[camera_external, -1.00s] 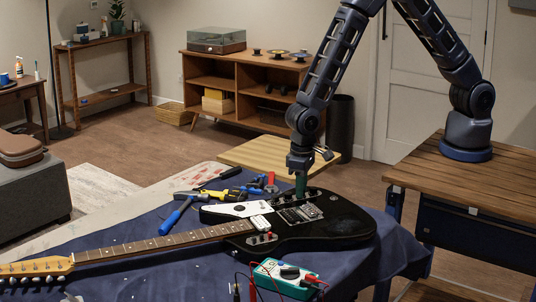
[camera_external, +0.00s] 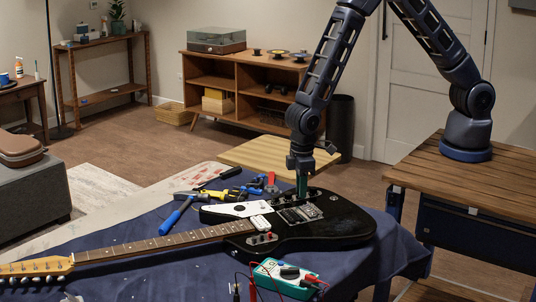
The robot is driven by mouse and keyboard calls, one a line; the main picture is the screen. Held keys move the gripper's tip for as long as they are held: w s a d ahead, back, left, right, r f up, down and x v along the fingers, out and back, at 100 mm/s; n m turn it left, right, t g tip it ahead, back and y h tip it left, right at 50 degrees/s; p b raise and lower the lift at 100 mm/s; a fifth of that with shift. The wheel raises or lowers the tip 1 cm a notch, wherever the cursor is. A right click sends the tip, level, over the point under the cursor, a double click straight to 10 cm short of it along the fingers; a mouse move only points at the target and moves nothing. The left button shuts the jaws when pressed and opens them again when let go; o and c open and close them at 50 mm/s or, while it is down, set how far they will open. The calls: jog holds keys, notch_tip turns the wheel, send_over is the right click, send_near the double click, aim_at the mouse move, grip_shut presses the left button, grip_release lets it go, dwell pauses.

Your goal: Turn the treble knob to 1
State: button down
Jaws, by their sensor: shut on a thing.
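The black electric guitar (camera_external: 335,222) lies on the blue cloth, its neck (camera_external: 165,241) running to the lower left. My gripper (camera_external: 302,190) points straight down at the upper edge of the guitar body, beside the metal bridge (camera_external: 298,212). It is shut at the place of a control knob. The knob between the fingers is hidden, so its marking and angle cannot be read. Other small knobs along that edge are too small to tell apart.
A blue-handled hammer (camera_external: 178,215) and other hand tools lie left of the body. A teal multimeter (camera_external: 284,279) with red and black leads lies in front. The blue cloth (camera_external: 140,222) has bare patches around the neck.

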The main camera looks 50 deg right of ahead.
jog(key=n, duration=0.5)
jog(key=shift+n, duration=0.3)
dwell(0.4)
jog(key=c, duration=1.3)
grip_release()
jog(key=shift+o, duration=0.2)
notch_tip(320, 180, up, 11)
jog(key=shift+f, duration=0.1)
